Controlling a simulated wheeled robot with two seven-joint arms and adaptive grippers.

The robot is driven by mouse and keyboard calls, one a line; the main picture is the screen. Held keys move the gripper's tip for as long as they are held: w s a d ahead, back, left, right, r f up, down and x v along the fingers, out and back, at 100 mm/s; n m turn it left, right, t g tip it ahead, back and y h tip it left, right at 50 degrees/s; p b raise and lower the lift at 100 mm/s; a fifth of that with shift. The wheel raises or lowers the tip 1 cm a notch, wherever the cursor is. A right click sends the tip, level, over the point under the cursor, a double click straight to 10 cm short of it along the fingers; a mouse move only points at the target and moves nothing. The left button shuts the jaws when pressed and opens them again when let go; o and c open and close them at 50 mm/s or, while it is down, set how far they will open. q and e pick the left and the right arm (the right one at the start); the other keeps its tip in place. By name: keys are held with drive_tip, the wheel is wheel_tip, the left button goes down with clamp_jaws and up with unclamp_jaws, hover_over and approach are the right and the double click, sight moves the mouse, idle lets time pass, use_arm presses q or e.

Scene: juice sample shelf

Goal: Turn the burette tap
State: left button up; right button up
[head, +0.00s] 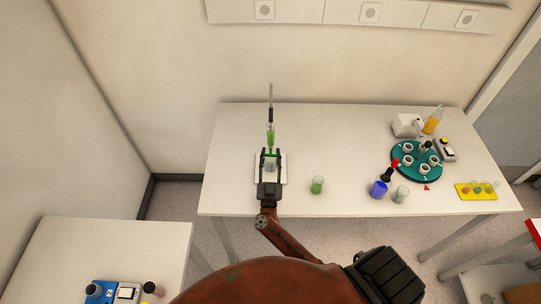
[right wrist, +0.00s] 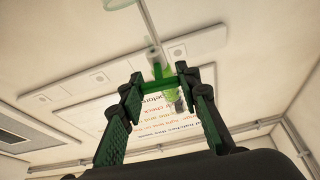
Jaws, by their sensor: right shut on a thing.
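The burette (head: 270,135) stands upright near the left end of the white table, with green liquid in its tube. My right gripper (head: 270,152) reaches up to its lower part. In the right wrist view, my right gripper (right wrist: 159,75) is shut on the green burette tap (right wrist: 160,72), with one finger on each side of it. A clear glass vessel (head: 270,166) shows between the fingers in the head view, below the burette, partly hidden. The white stand base (head: 283,172) lies under it. My left gripper is not in view.
A beaker of green liquid (head: 317,185) stands just right of the gripper. Further right are a blue cup (head: 379,189), a clear glass (head: 401,195), a teal round rack (head: 399,174) and a yellow tray (head: 465,193). The table's back middle is clear.

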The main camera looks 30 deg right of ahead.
drive_tip(key=m+g+h+p, duration=0.1)
drive_tip(key=m, duration=0.2)
drive_tip(key=shift+a, duration=0.1)
drive_tip(key=shift+m+g+h, duration=0.7)
drive_tip(key=shift+m+h, duration=0.1)
drive_tip(key=shift+m, duration=0.9)
drive_tip(key=shift+c, duration=0.2)
drive_tip(key=o, duration=1.2)
drive_tip(key=shift+n, duration=0.4)
